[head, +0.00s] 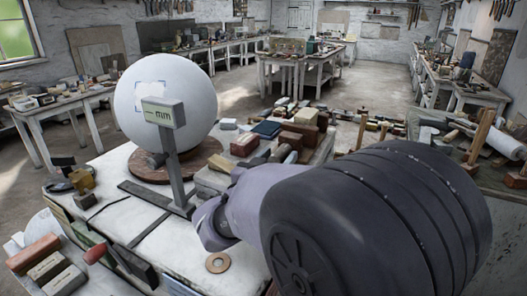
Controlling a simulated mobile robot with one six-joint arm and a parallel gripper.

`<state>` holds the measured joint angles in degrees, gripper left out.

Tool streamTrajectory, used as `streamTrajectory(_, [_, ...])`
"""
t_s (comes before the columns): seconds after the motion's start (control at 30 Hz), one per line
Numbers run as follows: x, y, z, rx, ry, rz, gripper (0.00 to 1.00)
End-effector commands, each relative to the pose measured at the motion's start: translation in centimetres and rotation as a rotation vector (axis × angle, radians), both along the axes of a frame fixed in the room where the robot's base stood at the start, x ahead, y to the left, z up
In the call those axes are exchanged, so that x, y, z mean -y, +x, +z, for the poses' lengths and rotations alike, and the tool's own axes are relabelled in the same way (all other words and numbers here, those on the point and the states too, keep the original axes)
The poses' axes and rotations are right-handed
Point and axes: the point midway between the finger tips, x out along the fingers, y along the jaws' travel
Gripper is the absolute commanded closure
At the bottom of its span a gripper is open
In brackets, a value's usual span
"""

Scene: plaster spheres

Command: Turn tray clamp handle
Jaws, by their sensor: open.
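A small red handle end (95,253) shows at the lower left, beside dark metal bars and a green strip at the edge of the white worktable (165,238). It looks like the clamp handle, but I cannot tell this for sure. A tray (57,213) at the left edge of the table holds several red, tan and grey blocks. My arm fills the lower right with a large dark joint and a grey-purple link. The link reaches over the table, right of the handle and apart from it. My gripper's fingers are not visible.
A white plaster sphere (166,103) stands on a round brown board (170,166). A flat ring (218,262) lies near the front. Blocks crowd the table's right; the white surface left of my arm is mostly clear.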

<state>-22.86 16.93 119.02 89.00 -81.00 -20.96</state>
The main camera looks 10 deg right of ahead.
Motion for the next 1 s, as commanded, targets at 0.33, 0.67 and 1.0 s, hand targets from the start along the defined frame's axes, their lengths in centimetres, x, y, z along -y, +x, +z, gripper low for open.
streamTrajectory(0.33, [0.35, 0.53, 0.01, 0.0, 0.0, 0.001, 0.46])
streamTrajectory(0.67, [0.34, 0.51, 0.0, 0.0, 0.0, 0.001, 1.0])
streamTrajectory(1.0, [0.41, 0.46, -0.73, 0.199, 0.27, 0.002, 1.0])
